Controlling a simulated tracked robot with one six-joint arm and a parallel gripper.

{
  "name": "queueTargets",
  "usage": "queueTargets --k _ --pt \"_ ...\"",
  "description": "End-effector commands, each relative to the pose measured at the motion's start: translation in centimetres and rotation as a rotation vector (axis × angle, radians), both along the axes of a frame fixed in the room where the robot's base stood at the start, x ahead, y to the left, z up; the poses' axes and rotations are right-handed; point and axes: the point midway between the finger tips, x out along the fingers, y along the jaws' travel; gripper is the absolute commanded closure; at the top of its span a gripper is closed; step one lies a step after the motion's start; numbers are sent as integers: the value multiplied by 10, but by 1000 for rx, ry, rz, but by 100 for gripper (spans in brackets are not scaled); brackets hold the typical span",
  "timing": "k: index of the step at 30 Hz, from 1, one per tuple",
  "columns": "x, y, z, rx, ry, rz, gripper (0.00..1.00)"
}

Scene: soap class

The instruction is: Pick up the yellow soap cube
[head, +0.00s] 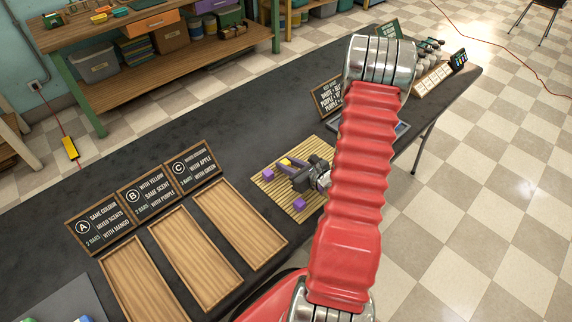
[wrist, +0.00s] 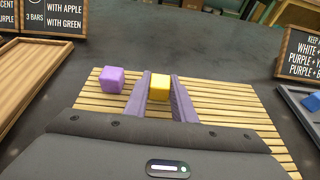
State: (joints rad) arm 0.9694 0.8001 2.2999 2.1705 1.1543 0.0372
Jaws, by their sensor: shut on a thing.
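The yellow soap cube (wrist: 160,88) sits between the two purple-grey fingers of my gripper (wrist: 160,92) in the wrist view, near their tips. The gripper is shut on it. In the head view only a small yellow part of the cube (head: 285,161) shows beside my gripper (head: 286,162), over the slatted bamboo mat (head: 265,187). I cannot tell whether the cube touches the mat or is just above it.
A purple cube (wrist: 112,80) is left of my gripper; another purple cube (head: 299,204) lies near the mat's front. Wooden trays (head: 195,250) with signs A, B and C stand left. A chalkboard sign (wrist: 300,55) and blue item (wrist: 312,103) are at right.

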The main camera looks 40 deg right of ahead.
Motion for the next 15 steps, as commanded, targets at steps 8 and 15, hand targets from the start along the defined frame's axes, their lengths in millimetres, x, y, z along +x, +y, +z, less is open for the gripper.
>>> queueTargets --k 8,15 --pt "0 0 0 0 0 0 98" --pt "0 0 2 0 -1 0 98"
